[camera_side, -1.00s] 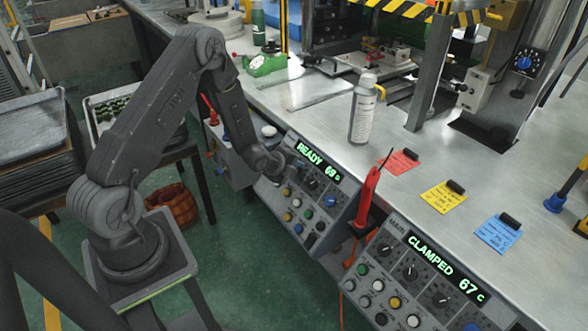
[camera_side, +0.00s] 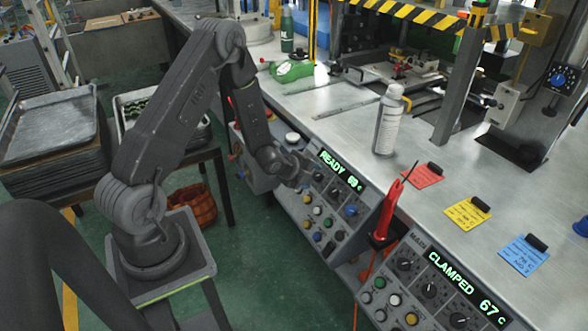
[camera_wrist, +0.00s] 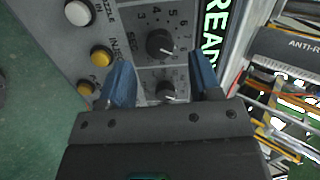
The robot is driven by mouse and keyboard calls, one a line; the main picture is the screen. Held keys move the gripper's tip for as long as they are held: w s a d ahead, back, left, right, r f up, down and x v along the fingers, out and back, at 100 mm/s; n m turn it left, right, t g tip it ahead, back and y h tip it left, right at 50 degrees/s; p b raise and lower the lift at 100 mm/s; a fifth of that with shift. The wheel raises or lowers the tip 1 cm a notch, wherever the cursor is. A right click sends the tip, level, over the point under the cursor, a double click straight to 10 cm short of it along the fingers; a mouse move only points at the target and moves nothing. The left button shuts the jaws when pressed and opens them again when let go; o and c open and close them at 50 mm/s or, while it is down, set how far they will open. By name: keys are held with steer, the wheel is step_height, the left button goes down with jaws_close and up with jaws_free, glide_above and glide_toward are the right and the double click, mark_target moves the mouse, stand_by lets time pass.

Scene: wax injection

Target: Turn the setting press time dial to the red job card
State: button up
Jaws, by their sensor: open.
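In the side view my gripper (camera_side: 302,180) is at the upper left of the READY control panel (camera_side: 322,228). In the wrist view my gripper (camera_wrist: 162,78) is open, its two blue fingers spread over the panel face. A small black dial (camera_wrist: 166,90) with a white pointer sits between the fingers, partly hidden by the gripper body. A larger black dial (camera_wrist: 160,43) with numbers around it and "SEC" beside it lies just beyond the fingertips. I cannot read which dial is press time. The red job card (camera_side: 422,175) lies on the bench under a black clip; its writing is illegible.
A yellow card (camera_side: 467,213) and a blue card (camera_side: 523,256) lie to its right. A second panel reading CLAMPED (camera_side: 440,285) stands at the lower right. A red-handled tool (camera_side: 388,212) stands between the panels. A spray bottle (camera_side: 388,122) stands on the bench.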

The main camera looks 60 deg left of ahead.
steer(key=v, duration=1)
steer(key=shift+r, duration=0.1)
step_height(320, 180, up, 9)
steer(key=d+n+g+y, duration=0.1)
steer(key=d+n, duration=0.2)
steer(key=n, duration=0.1)
steer(key=s+d+r+n+g+h, duration=0.2)
steer(key=s+d+r+n+g, duration=0.1)
steer(key=s+d+r+n, duration=0.9)
steer(key=s+d+r, duration=0.2)
steer(key=s+r, duration=0.1)
steer(key=s, duration=0.1)
steer(key=shift+s+d+n, duration=0.2)
steer(key=shift+d+n, duration=0.05)
steer(key=shift+n, duration=0.05)
